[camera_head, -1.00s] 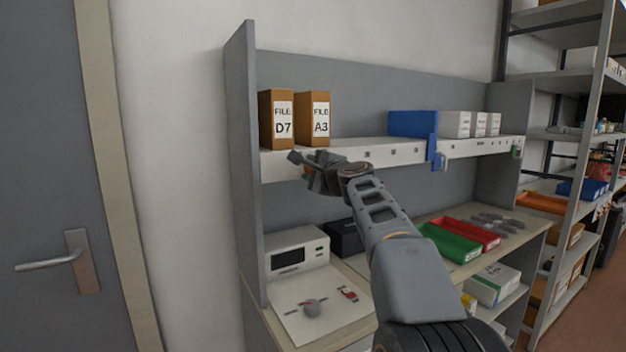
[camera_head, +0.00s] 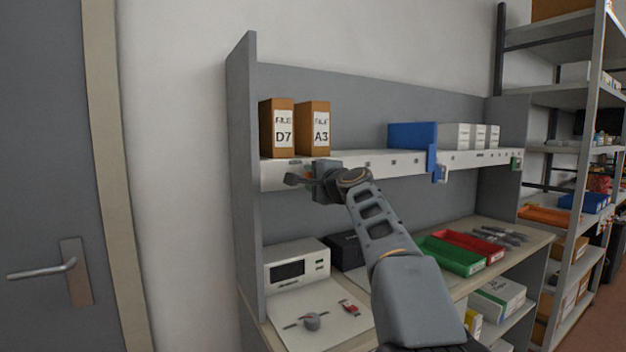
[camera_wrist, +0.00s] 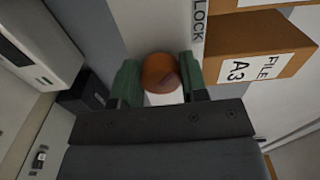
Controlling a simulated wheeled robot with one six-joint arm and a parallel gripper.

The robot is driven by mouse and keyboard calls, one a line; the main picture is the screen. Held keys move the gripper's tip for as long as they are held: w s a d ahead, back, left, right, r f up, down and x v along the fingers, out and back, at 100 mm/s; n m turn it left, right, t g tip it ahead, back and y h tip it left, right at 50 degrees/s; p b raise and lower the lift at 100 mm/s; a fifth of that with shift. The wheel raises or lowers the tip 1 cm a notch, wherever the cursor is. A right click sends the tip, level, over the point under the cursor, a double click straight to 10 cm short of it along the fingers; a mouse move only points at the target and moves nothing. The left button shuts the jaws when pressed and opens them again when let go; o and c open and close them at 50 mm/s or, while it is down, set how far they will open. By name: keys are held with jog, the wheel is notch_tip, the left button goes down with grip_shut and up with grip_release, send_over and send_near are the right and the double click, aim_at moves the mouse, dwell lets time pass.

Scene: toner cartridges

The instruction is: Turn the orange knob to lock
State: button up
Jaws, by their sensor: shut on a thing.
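The orange knob (camera_wrist: 160,73) is round and sits between the two green fingers of my gripper (camera_wrist: 158,82) in the wrist view. A mark shows on its face, but its angle is hard to read. A white label reading LOCK (camera_wrist: 199,22) stands beside it. In the head view my gripper (camera_head: 303,180) is at the left part of the shelf's front edge, below the brown file boxes. It is shut on the knob, which is mostly hidden there behind the gripper.
File boxes D7 (camera_head: 277,128) and A3 (camera_head: 313,129) stand on the shelf (camera_head: 380,162) just above my gripper. A blue bin (camera_head: 411,135) is farther right. Below are a white device (camera_head: 298,266), a green tray (camera_head: 452,254) and a red tray (camera_head: 468,243).

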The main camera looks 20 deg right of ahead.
jog(key=o, duration=0.9)
jog(key=s+b, duration=0.1)
jog(key=s, duration=0.3)
jog(key=s+d+b, duration=0.1)
jog(key=s, duration=0.4)
jog(key=s+b, duration=0.1)
jog(key=s, duration=0.3)
jog(key=shift+s+d, duration=0.3)
jog(key=shift+s, duration=0.05)
